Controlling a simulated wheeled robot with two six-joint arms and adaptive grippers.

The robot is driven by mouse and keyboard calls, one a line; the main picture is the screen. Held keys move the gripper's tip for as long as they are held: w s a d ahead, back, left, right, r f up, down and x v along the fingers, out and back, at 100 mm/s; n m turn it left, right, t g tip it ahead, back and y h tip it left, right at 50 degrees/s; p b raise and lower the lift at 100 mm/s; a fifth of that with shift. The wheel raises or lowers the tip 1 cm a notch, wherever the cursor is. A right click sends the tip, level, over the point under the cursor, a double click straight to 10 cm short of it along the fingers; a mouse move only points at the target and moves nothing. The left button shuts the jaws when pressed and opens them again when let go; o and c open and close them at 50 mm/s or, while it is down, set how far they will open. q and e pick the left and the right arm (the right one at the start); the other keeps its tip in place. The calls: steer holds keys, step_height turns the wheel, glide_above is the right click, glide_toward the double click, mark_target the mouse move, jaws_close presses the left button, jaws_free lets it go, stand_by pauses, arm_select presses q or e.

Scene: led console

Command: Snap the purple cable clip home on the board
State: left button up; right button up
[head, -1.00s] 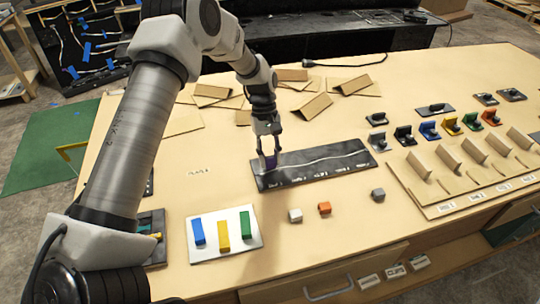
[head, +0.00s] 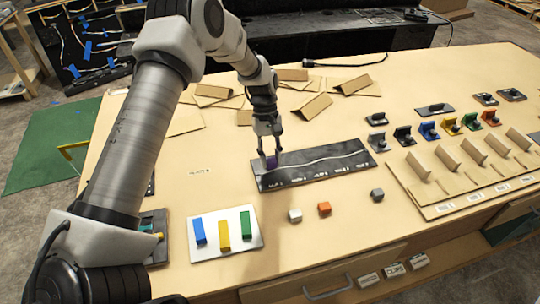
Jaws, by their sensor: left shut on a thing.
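The black board (head: 325,171) lies on the table with a pale wavy cable along it and small white labels on its front edge. The purple cable clip (head: 271,161) is at the board's left end. My left gripper (head: 271,160) points down there, its fingers shut on the purple clip. The fingers partly hide the clip, and I cannot tell whether it is seated on the board. My right gripper is not in view.
In front of the board lie a white (head: 295,215), an orange (head: 324,208) and a grey block (head: 377,195). A white plate (head: 252,241) holds blue, yellow and green bars. Cardboard pieces (head: 315,106) lie behind. Coloured clips (head: 428,131) stand right.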

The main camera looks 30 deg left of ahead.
arm_select(q)
steer(key=shift+f+b, duration=0.45)
steer(key=shift+f, duration=0.75)
stand_by(1.1)
stand_by(0.4)
steer(key=o, duration=0.9)
steer(key=shift+c, duration=0.2)
steer(key=shift+r, duration=0.1)
steer(key=v, duration=1.1)
steer(key=shift+w+a+r, duration=0.15)
steer(key=shift+w+r, duration=0.05)
steer(key=shift+r, duration=0.15)
